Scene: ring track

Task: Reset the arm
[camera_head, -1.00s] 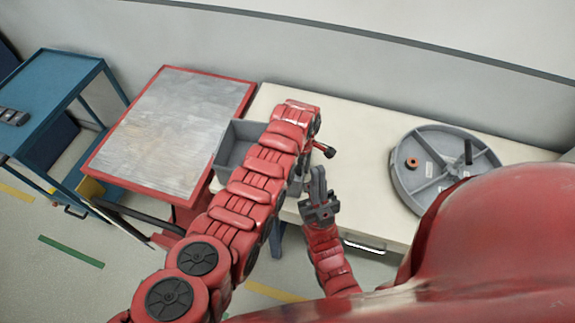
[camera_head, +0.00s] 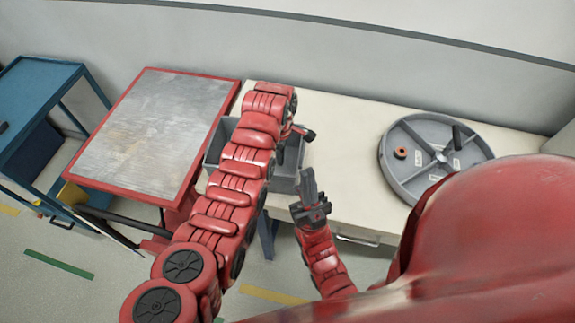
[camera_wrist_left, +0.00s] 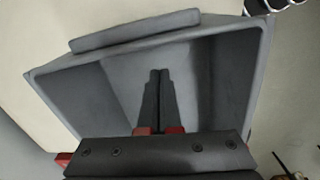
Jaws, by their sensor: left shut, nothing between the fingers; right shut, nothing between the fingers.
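My left arm reaches in from the left in the head view, its end over the grey bin (camera_head: 215,147). The left gripper is mostly hidden there by the arm. In the left wrist view the left gripper (camera_wrist_left: 158,74) is shut and empty, pointing toward the inside of the grey bin (camera_wrist_left: 215,75). I cannot tell how deep the fingertips are. My right gripper (camera_head: 307,172) is shut and empty, pointing up the picture at the near side of the bin, close to the white table's front edge.
The white table (camera_head: 345,140) carries a grey round divided tray (camera_head: 425,182) with an orange-brown ring (camera_head: 400,153) and a dark upright peg (camera_head: 457,137). A red-edged metal-topped table (camera_head: 150,130) and a blue cart (camera_head: 35,85) stand left. A wall runs behind.

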